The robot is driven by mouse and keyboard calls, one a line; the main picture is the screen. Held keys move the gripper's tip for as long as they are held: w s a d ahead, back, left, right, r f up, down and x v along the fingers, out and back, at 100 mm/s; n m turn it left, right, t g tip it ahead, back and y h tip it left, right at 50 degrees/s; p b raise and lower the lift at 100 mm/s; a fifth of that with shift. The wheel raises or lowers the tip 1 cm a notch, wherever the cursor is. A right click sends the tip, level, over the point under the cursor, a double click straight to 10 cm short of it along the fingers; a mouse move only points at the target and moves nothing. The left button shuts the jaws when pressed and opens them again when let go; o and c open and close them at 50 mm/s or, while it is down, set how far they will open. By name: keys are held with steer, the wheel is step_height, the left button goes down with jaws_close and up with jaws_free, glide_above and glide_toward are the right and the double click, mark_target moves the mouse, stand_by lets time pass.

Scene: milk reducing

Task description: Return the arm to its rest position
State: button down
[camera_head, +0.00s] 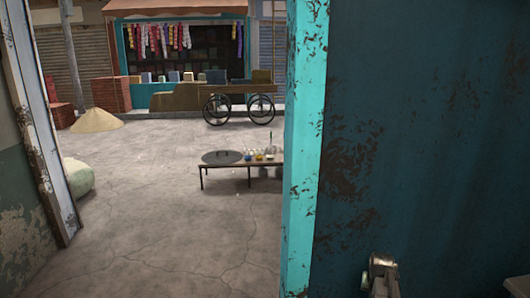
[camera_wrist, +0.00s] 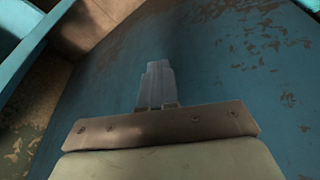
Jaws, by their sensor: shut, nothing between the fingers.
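My gripper (camera_wrist: 157,86) shows in the wrist view with its two fingers together and nothing between them. It points toward a worn blue surface with brown, flaked patches (camera_wrist: 235,60). I cannot tell whether the fingertips touch that surface. In the head view, a dark teal panel with peeling paint (camera_head: 430,130) fills the right side.
A bright turquoise post (camera_head: 304,150) edges the panel. Left of it, a low table (camera_head: 222,168) holds a dark round lid and small colourful items. Beyond are a cart (camera_head: 235,92), brick stacks (camera_head: 112,95) and a sand heap (camera_head: 97,121). The concrete floor (camera_head: 160,220) is mostly open.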

steer(key=s+a+f+n+g+y, duration=0.1)
steer(key=s+a+f+n, duration=0.2)
steer(key=a, duration=0.6)
steer(key=s+a+f+g, duration=0.1)
steer(key=s+a+f, duration=0.3)
steer(key=a, duration=0.5)
steer(key=s+a+f+n+g+y, duration=0.1)
steer(key=s+a+f+n, duration=0.2)
steer(key=a, duration=0.7)
steer(key=s+f+g, duration=0.3)
steer(key=s+f, duration=0.7)
steer(key=s, duration=0.5)
steer(key=s+f+g, duration=0.3)
steer(key=s+f, duration=0.8)
steer(key=s, duration=0.4)
steer(key=shift+s+d+m+g, duration=0.3)
steer(key=shift+m, duration=0.1)
steer(key=shift+r, duration=0.1)
